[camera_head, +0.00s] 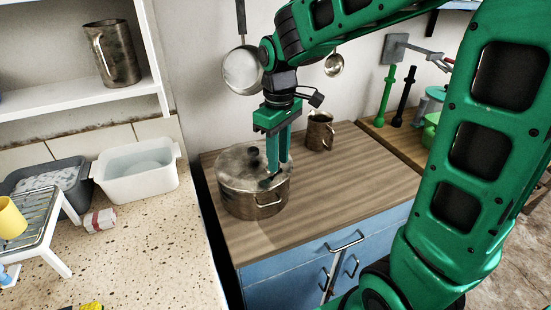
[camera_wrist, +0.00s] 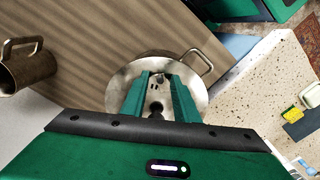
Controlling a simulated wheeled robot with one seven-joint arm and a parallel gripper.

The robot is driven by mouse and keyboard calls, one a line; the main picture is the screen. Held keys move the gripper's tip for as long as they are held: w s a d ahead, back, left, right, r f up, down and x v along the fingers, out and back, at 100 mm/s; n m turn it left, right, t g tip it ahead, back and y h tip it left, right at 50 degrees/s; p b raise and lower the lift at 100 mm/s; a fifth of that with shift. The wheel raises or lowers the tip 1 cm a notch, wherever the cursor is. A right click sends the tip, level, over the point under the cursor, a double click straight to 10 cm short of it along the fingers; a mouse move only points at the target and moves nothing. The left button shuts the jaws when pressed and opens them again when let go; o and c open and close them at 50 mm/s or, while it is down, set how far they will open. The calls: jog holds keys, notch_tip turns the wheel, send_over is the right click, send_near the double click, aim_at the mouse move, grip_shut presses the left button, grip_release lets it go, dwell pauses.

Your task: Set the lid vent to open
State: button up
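A metal pot (camera_head: 254,203) with a lid (camera_head: 233,168) stands on the wooden worktop. The lid has a dark knob (camera_head: 253,152), which also shows low between the fingers in the wrist view (camera_wrist: 156,108). Small dark vent holes (camera_wrist: 153,87) and a small dark vent tab (camera_wrist: 160,77) lie near the lid's rim side. My gripper (camera_head: 270,172) points down over the front right part of the lid. Its fingers (camera_wrist: 159,74) are apart, one on each side of the vent tab. I cannot tell whether they touch it, nor the vent's setting.
A metal mug (camera_head: 319,131) stands behind the pot, also at left in the wrist view (camera_wrist: 27,67). The wooden worktop (camera_head: 340,185) is clear right of the pot. A white basin (camera_head: 137,172) stands on the speckled counter at left.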

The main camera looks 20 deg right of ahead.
notch_tip(320, 180, up, 10)
dwell(0.4)
dwell(0.3)
jog(key=s+d+f+m, duration=0.5)
jog(key=s+d, duration=0.3)
jog(key=s, duration=0.3)
jog(key=s+d+f+m, duration=0.5)
jog(key=s+d+m, duration=0.2)
jog(key=s, duration=0.5)
jog(key=shift+d+f+m, duration=0.2)
jog(key=shift+d+m, duration=0.1)
jog(key=shift+d, duration=0.5)
jog(key=shift+w, duration=0.1)
jog(key=shift+w+f, duration=0.25)
jog(key=shift+w, duration=0.35)
